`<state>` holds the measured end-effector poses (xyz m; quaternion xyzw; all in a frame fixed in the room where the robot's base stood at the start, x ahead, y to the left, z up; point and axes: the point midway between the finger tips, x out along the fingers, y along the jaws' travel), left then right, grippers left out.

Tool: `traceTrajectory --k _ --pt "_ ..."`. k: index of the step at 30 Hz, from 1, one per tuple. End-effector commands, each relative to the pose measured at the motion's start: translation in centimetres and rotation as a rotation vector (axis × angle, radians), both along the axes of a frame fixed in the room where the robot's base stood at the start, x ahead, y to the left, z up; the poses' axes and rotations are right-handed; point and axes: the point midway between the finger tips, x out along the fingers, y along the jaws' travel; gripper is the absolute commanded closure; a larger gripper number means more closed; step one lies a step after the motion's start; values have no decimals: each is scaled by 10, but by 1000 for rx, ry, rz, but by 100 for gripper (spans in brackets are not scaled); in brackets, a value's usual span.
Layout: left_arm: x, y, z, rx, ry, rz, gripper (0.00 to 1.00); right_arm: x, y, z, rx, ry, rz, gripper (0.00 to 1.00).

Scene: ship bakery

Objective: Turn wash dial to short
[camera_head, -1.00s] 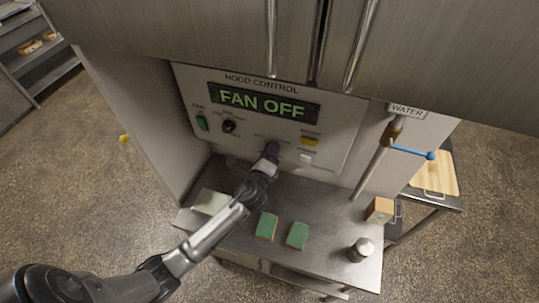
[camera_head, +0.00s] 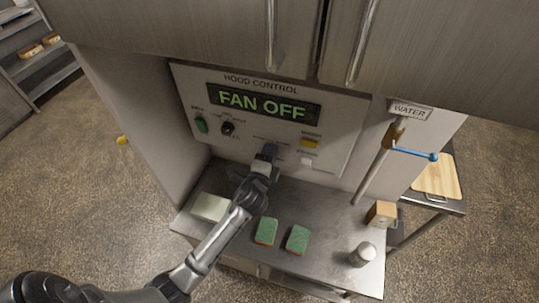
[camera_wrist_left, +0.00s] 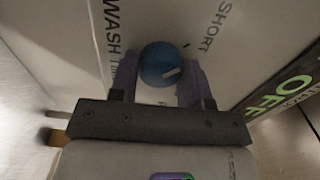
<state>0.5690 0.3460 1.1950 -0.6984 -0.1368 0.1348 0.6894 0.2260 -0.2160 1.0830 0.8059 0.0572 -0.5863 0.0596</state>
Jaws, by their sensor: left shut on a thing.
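The wash dial is a round blue knob (camera_wrist_left: 158,64) on the pale panel in the left wrist view. A short white mark on it points to the right and slightly up in that view. The printed word WASH is to its left and SHORT (camera_wrist_left: 214,28) is to its upper right, with a small dark tick between dial and word. My left gripper (camera_wrist_left: 157,78) has its two fingers on either side of the dial, shut on it. In the head view the gripper (camera_head: 266,156) is at the panel's lower middle and mostly hides the dial. My right gripper is out of view.
The hood control panel (camera_head: 180,85) shows FAN OFF, with a green switch (camera_head: 201,125) and a black knob (camera_head: 228,128). Two green sponges (camera_head: 266,231), a pale block (camera_head: 210,207) and a shaker (camera_head: 361,254) are on the steel shelf below. A blue-handled water lever (camera_head: 413,152) is to the right.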

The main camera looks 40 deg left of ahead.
Motion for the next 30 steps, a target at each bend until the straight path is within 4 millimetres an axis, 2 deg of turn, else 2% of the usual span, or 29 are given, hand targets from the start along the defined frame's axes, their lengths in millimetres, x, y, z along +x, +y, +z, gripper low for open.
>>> traceTrajectory --k 10,11,18,26,30 --pt "0 0 0 -5 -1 1 80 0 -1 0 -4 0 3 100" --pt "0 0 0 -5 -1 1 55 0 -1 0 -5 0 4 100" --pt "0 0 0 -3 0 0 32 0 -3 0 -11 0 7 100" --pt "-1 0 0 -2 0 0 31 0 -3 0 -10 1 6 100" --pt "-10 -5 -2 -3 1 -1 31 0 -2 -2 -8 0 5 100"
